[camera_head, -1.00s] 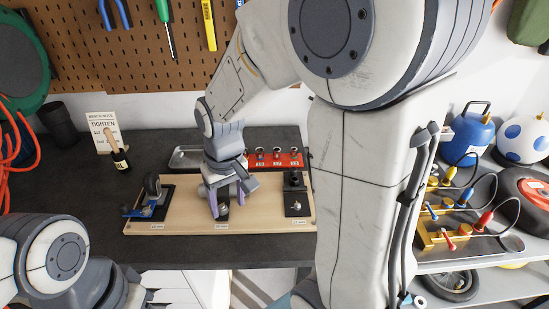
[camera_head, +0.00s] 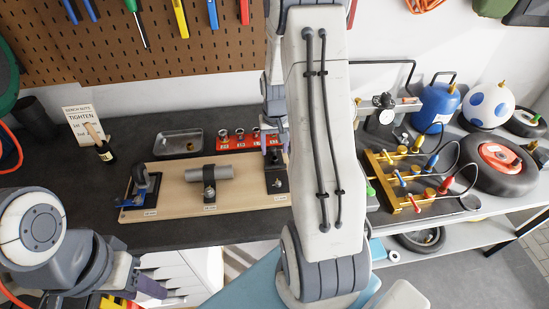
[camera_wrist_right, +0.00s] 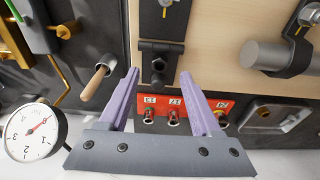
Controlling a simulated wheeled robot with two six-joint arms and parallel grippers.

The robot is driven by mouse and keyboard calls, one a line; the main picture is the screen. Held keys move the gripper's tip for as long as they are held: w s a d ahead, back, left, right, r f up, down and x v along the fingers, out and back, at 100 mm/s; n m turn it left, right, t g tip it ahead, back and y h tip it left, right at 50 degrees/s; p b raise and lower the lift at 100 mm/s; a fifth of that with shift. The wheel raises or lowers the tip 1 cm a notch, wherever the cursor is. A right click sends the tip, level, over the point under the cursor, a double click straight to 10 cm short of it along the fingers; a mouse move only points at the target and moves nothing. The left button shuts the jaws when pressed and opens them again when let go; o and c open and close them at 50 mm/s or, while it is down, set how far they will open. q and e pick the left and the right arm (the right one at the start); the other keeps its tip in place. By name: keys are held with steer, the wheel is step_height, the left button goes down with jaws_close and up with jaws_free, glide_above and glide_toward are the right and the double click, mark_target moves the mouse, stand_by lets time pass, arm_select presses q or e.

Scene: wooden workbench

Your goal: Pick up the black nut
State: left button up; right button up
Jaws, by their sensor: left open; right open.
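My right gripper (camera_wrist_right: 159,84) is open, with purple fingers on either side and nothing visibly held. In the head view the right gripper (camera_head: 272,150) is over the right end of the board, partly hidden by my arm. My left gripper (camera_head: 148,288) is low at the left, in front of the bench, away from the board.
The wooden board (camera_head: 178,192) carries a grey cylinder (camera_head: 210,173) in a clamp and a blue-black fixture (camera_head: 142,187). A red socket tray (camera_head: 232,142) and a metal tray (camera_head: 178,143) lie behind it.

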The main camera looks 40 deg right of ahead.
mark_target(274, 158)
steer(key=f, duration=0.1)
steer(key=f+p, duration=0.1)
steer(key=f, duration=0.2)
steer(key=shift+w+d+p, duration=0.2)
steer(key=shift+w+p, duration=0.1)
steer(key=shift+p, duration=0.1)
steer(key=shift+f, duration=0.35)
jaws_close()
